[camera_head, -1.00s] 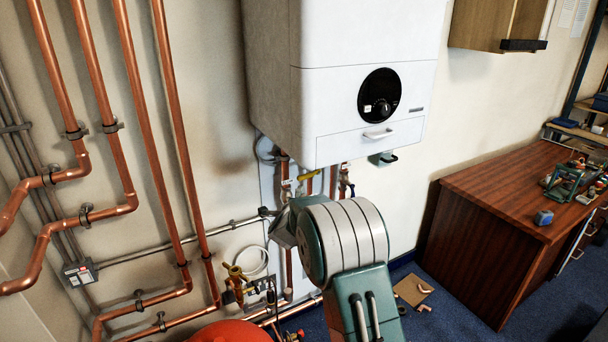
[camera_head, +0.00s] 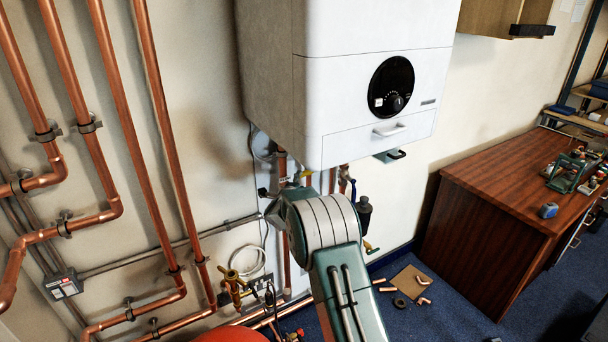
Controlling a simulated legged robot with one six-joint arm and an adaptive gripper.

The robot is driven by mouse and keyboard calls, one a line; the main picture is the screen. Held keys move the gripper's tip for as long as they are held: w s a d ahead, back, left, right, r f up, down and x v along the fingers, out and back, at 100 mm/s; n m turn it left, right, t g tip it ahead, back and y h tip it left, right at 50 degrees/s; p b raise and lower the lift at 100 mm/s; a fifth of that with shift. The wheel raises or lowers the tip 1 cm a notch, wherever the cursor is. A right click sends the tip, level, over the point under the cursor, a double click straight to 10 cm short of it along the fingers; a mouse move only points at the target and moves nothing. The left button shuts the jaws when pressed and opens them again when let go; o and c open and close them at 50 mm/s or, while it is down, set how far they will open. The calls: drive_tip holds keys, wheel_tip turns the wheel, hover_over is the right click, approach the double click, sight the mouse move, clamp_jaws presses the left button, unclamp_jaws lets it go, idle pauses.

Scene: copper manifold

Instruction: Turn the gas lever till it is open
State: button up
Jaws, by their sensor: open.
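The yellow gas lever (camera_head: 306,173) shows as a small patch on the pipes under the white boiler (camera_head: 362,85). It is just above my bent arm, which stands in front of the pipework. It is too small here to tell its exact angle. My gripper is hidden behind my arm, so I cannot see its fingers or how it stands to the lever.
A blue-handled valve (camera_head: 353,188) and a black cylinder (camera_head: 364,213) hang right of my arm. Copper pipes (camera_head: 110,120) run down the left wall. A brass valve (camera_head: 233,285) sits low left. A wooden desk (camera_head: 500,215) stands right.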

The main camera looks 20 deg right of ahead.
drive_tip(key=shift+x, duration=3.3)
drive_tip(key=shift+s, duration=0.1)
